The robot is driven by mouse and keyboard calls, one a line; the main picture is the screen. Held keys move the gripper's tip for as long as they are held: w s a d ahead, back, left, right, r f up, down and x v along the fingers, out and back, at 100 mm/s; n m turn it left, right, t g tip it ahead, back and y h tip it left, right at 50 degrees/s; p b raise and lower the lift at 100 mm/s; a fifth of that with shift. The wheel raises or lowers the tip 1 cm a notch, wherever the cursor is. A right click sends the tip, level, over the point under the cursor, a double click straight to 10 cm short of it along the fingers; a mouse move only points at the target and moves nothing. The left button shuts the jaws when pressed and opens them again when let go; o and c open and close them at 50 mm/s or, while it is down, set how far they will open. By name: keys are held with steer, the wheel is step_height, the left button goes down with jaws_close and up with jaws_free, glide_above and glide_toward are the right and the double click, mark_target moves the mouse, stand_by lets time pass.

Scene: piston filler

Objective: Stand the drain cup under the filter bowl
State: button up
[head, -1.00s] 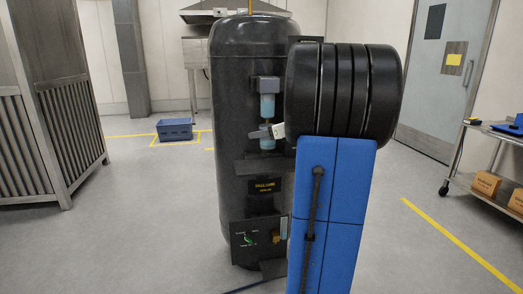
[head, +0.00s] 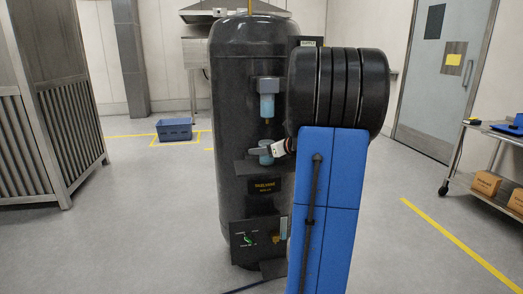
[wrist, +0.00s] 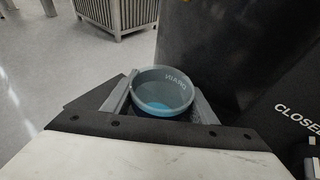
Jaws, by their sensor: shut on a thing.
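The drain cup is a grey-blue round cup with DRAIN lettering; it shows from above in the wrist view (wrist: 165,74) and as a small teal shape in the head view (head: 266,159). My gripper (head: 264,151) is shut on it, one finger on each side in the wrist view (wrist: 163,92). The filter bowl (head: 267,106) is a blue bowl under a dark housing on the black tank. The cup is upright below the bowl, with a gap between. It is close to a black shelf (head: 246,168); I cannot tell whether they touch.
The black tank (head: 235,110) stands right behind the cup. A lower panel (head: 246,240) has a green handle. A blue crate (head: 174,130) lies on the floor, left. A cart with boxes (head: 487,182) stands right. My blue arm hides the tank's right side.

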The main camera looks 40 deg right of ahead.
steer(key=o, duration=1.2)
steer(key=shift+f, duration=0.15)
steer(key=shift+c, duration=0.2)
steer(key=shift+s+r, duration=0.2)
steer(key=shift+r, duration=0.05)
steer(key=v, duration=1.1)
steer(key=shift+s, duration=0.25)
